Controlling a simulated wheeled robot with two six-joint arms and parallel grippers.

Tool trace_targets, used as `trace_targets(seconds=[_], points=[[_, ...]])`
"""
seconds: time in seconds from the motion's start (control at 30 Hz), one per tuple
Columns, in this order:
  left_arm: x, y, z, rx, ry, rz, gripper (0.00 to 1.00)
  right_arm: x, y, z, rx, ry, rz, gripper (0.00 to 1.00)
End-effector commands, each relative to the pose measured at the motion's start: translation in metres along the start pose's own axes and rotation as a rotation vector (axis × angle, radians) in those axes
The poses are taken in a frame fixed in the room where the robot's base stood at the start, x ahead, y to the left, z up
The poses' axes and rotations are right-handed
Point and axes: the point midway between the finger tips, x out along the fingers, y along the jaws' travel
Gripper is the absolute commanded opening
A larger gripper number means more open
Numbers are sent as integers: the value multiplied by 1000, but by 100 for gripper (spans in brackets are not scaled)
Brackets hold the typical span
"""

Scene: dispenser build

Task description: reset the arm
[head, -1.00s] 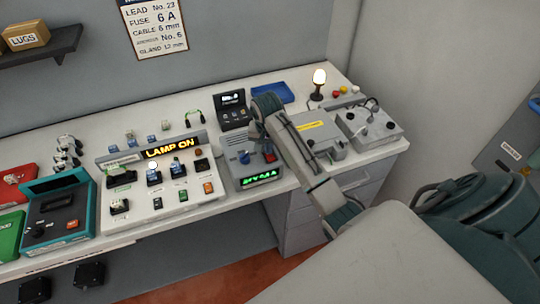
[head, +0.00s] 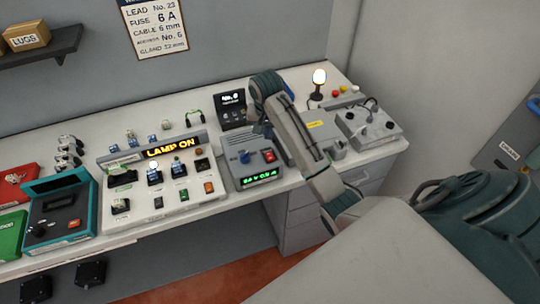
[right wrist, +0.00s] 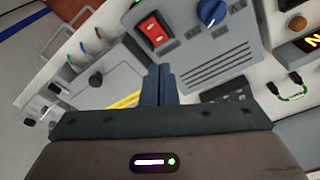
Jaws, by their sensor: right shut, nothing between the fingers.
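My right arm reaches in from the lower right in the head view. My right gripper (head: 263,130) hangs above the back of the grey box (head: 236,174). In the right wrist view its fingers (right wrist: 160,80) are shut together with nothing between them. They are over the bench gear beside the red rocker switch (right wrist: 151,28) and the blue knob (right wrist: 211,11), apparently clear of both. The red switch (head: 268,156) and blue knob (head: 244,157) also show in the head view. My left gripper is out of view.
The white panel (head: 145,213) reads "LAMP ON", and a lit lamp (head: 318,80) stands at the back right. A black display unit (head: 232,113) and a grey box with knobs (head: 368,128) flank my arm. Teal (head: 60,210) and red cases stand left.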

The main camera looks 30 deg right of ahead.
Motion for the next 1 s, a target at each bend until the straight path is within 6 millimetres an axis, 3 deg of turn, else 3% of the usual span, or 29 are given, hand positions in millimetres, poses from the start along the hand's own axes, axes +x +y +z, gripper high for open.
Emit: trace_targets(seconds=[0.4, 0.53, 0.67, 0.8, 1.0], points=[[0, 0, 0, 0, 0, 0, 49, 1, 0, 1, -2, 0, 0, 0], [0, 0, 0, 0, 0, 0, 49, 13, 6, 17, -43, 5, -1, 0], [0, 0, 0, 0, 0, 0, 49, 35, 20, 57, -149, 26, -11, 0], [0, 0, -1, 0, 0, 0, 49, 55, 44, 112, -296, 55, -29, 0], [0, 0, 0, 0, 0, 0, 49, 63, 81, 189, -496, 99, -58, 0]])
